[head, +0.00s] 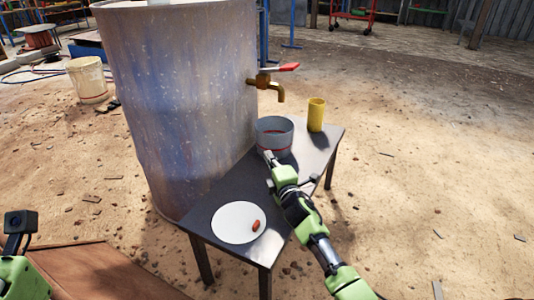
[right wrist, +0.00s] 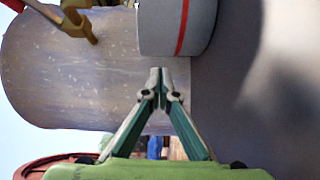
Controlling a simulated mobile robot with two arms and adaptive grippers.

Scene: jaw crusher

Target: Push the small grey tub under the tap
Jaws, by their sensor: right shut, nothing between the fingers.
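The small grey tub (head: 275,140) with a red band stands upright on the dark table (head: 205,205), close to the big drum. The brass tap (head: 268,82) with a red handle juts from the drum; its spout appears above the tub's far side, but I cannot tell if it is directly over the opening. My right gripper (head: 268,156) is shut and empty at the tub's near side. In the right wrist view its fingertips (right wrist: 160,72) are just short of the tub wall (right wrist: 160,28); contact is unclear. The tap (right wrist: 82,22) shows there too. My left gripper is out of view.
A yellow cup (head: 316,115) stands right of the tub near the table's far end. A white plate (head: 236,223) with a small reddish-brown item (head: 256,225) lies at the near end. The blue-grey drum (head: 180,90) borders the table's left side.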

